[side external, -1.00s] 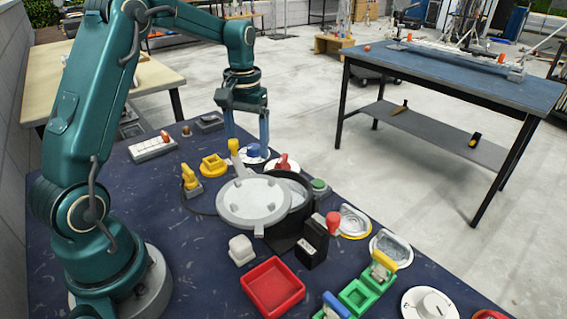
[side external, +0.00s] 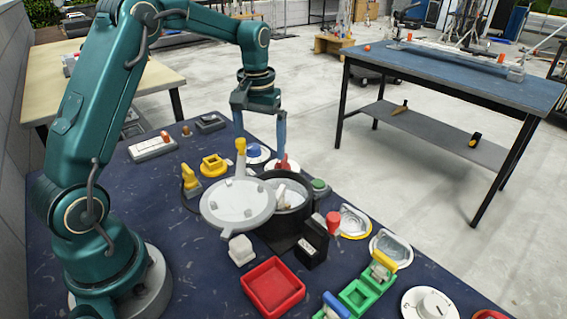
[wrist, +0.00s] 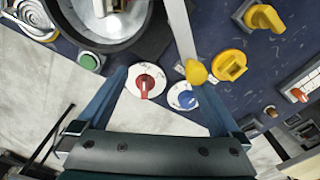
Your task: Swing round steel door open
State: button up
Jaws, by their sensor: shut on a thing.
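The round steel door (side external: 238,208) is a pale grey disc, swung aside to the left of the dark round vessel (side external: 290,225). The vessel's mouth is largely uncovered, with pale parts inside. The door's yellow-tipped handle (side external: 240,146) stands up from its far edge; in the wrist view its yellow knob (wrist: 196,72) is beside the right finger's tip. My gripper (side external: 261,150) is over the far side of the door and vessel.
A red knob (wrist: 146,84) and a blue knob (wrist: 187,99) lie below my fingers. A yellow ring block (side external: 213,165) and yellow switch (side external: 190,178) are left. A white block (side external: 241,250), red tray (side external: 272,287) and black box (side external: 312,245) stand in front.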

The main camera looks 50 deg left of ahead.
jog(key=shift+s+d+g+h, duration=0.15)
jog(key=shift+s+d, duration=0.05)
jog(key=shift+d, duration=0.6)
jog(key=shift+s+d+g+h, duration=0.15)
jog(key=shift+d, duration=0.65)
jog(key=shift+c, duration=0.3)
jog(key=shift+d, duration=0.35)
jog(key=c, duration=0.6)
jog(key=shift+o, duration=0.9)
notch_tip(320, 180, up, 8)
jog(key=shift+w+a, duration=0.1)
